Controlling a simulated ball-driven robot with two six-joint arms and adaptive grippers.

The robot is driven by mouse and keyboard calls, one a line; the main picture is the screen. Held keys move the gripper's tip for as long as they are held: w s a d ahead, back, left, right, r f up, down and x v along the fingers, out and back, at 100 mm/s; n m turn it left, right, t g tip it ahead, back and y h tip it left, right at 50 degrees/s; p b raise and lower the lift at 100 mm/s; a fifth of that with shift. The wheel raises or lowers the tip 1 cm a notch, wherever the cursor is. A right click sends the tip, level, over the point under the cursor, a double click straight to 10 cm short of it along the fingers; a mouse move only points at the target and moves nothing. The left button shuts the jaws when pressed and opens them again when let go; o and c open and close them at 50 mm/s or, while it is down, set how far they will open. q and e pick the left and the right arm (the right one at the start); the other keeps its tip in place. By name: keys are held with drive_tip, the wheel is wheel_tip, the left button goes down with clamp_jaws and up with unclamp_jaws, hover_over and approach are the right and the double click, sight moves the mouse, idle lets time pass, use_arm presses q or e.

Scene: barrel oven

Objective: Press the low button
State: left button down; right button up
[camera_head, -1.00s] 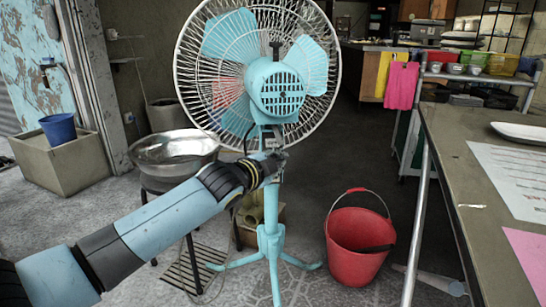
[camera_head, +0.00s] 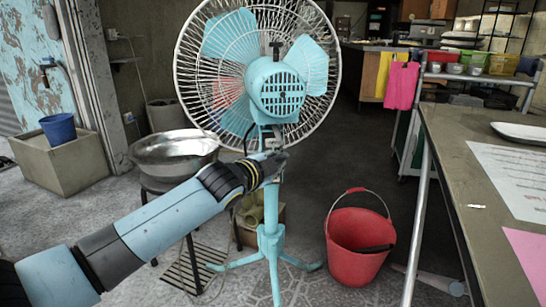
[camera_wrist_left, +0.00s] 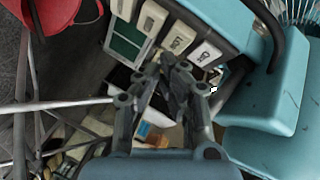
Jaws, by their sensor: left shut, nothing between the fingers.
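The light blue stand fan (camera_head: 277,88) stands upright in the middle of the head view, its back toward me. My left gripper (camera_head: 280,160) is at the fan's control box, just below the motor housing. In the left wrist view, a row of off-white buttons (camera_wrist_left: 180,38) with dark marks runs along the box beside a green panel (camera_wrist_left: 128,40). I cannot read which one is the low button. The left gripper (camera_wrist_left: 172,62) is shut and empty, its tips close to the buttons at the row's lower right end. I cannot tell whether they touch. My right gripper is out of view.
A red bucket (camera_head: 358,240) stands on the floor right of the fan. A metal bowl (camera_head: 172,153) sits on a stool to the left, near my left arm. A table (camera_head: 450,170) with papers fills the right side.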

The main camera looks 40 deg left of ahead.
use_arm(q)
drive_tip(key=shift+w+a, duration=0.25)
drive_tip(key=shift+w, duration=0.1)
idle(0.4)
drive_tip(key=shift+w+a, duration=0.3)
idle(0.5)
drive_tip(key=shift+s+d+r+p, duration=0.1)
drive_tip(key=shift+p, duration=0.3)
drive_tip(key=shift+s+d+p, duration=0.35)
drive_tip(key=shift+s+d, duration=0.15)
drive_tip(key=shift+s, duration=0.05)
